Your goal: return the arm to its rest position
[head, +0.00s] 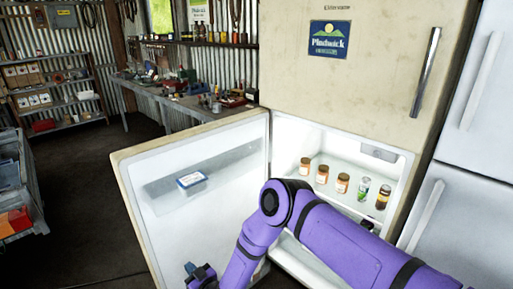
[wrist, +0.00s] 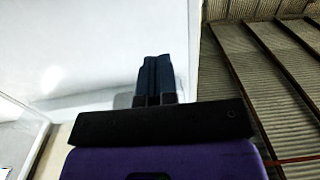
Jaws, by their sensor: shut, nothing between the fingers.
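My purple arm reaches across the front of the open fridge compartment in the head view. My gripper (head: 194,268) is low in front of the open fridge door (head: 140,188), at the bottom of the picture. In the wrist view my gripper (wrist: 155,70) shows two dark fingers pressed together with nothing between them. The white inner face of the door (wrist: 90,50) fills the left and middle of that view, close behind the fingers. I cannot tell whether the fingers touch it.
Inside the fridge (head: 310,150) several jars and cans stand on a shelf. A blue-and-white tub (head: 191,179) sits in the door shelf. A workbench (head: 160,100) stands behind, and a grey cart (head: 20,190) at the left. Dark floor (head: 85,180) is clear between them.

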